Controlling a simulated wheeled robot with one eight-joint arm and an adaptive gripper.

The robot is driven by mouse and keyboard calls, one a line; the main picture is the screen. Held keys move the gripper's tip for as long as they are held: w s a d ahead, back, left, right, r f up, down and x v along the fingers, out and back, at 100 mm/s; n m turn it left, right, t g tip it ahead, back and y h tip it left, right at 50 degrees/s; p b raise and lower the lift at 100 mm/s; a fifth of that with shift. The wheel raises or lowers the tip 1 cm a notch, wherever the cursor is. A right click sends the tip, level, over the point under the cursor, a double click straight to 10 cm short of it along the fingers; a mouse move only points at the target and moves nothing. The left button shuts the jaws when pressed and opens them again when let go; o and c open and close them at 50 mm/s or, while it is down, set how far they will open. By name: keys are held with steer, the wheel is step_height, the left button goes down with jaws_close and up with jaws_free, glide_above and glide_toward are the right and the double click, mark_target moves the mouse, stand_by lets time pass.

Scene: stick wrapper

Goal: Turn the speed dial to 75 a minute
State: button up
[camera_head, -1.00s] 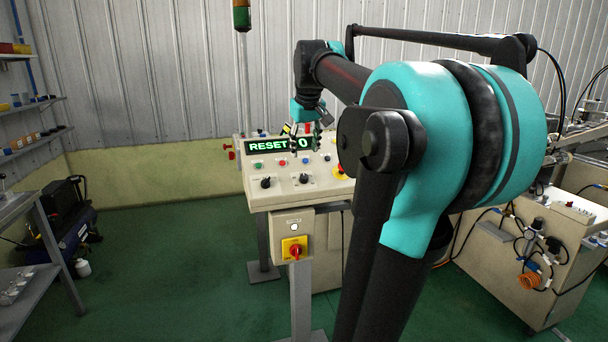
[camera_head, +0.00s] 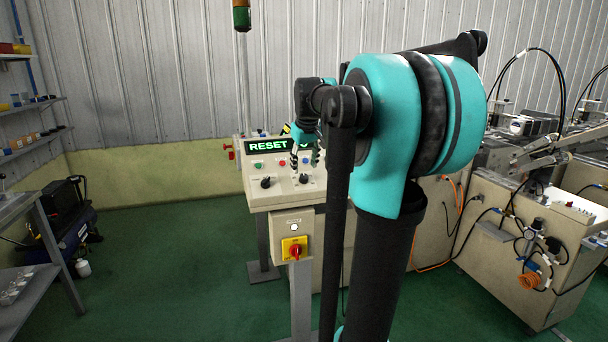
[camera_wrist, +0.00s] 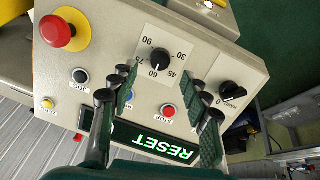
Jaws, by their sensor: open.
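The speed dial (camera_wrist: 160,58) is a black round knob on a white scale plate in the wrist view, with 30, 45, 60 and 75 readable around it. Its white pointer appears to be near 60. In the head view the dial (camera_head: 303,178) sits on the sloped beige control panel (camera_head: 282,197). My gripper (camera_wrist: 162,82) is open and empty, its two dark fingers reaching toward the dial from either side. They look apart from the knob; their exact height above it is unclear. In the head view my gripper (camera_head: 305,160) is just above the dial, partly hidden by my arm.
A black selector knob (camera_wrist: 232,95) is beside the right finger. A red stop button (camera_wrist: 168,110), a black button (camera_wrist: 80,76) and a red emergency button (camera_wrist: 57,31) on yellow are nearby. The green display (camera_wrist: 150,142) reads RESET. A red-yellow switch (camera_head: 295,249) is below the panel.

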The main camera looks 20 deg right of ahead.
mark_target(304, 176)
steer(key=x, duration=0.4)
steer(key=shift+w+f, duration=0.2)
steer(key=shift+f, duration=0.2)
jaws_close()
